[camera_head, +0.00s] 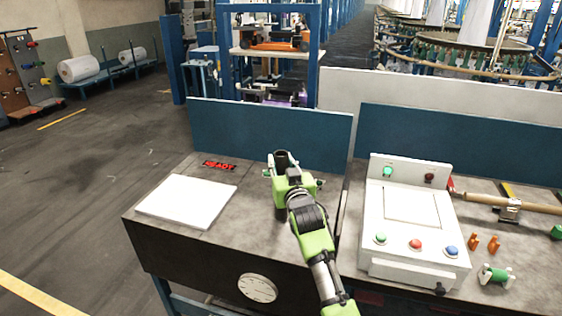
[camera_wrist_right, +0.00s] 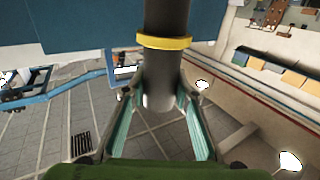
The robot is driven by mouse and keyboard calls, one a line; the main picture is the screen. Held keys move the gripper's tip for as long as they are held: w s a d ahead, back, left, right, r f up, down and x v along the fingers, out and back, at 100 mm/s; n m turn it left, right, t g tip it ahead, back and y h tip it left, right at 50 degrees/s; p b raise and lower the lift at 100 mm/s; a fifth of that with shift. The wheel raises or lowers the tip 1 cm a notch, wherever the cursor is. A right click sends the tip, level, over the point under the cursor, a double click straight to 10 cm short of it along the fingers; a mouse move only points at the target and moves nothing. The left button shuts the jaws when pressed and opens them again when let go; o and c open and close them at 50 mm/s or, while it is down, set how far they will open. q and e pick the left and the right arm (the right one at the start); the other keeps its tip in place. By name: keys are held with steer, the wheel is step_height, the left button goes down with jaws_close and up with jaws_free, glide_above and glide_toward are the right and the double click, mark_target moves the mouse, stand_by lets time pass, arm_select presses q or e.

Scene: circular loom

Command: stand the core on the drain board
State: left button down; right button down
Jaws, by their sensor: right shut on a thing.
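My right gripper (camera_head: 284,168) reaches over the middle of the workbench, left of the white control box. It is shut on the core, a dark grey tube (camera_wrist_right: 168,22) with a yellow ring, which lies between the two fingers in the right wrist view (camera_wrist_right: 160,100). In the head view the core is mostly hidden by the gripper, and I cannot tell how far it is above the bench. The drain board, a flat white slab (camera_head: 187,201), lies bare on the left part of the bench, apart from the gripper. My left gripper is not in view.
A blue panel (camera_head: 265,131) closes the back of the bench. The white control box (camera_head: 413,222) with buttons stands to the right. Bench top between slab and gripper is clear.

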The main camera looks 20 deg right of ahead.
steer(key=shift+s+r, duration=0.15)
steer(key=shift+r, duration=0.05)
steer(key=shift+f, duration=0.45)
steer(key=c, duration=1.5)
jaws_free()
steer(key=shift+f, duration=0.1)
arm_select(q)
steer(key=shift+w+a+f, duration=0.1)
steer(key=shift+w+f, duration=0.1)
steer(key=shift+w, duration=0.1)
arm_select(e)
steer(key=s, duration=0.8)
steer(key=s+a, duration=0.1)
steer(key=s, duration=0.3)
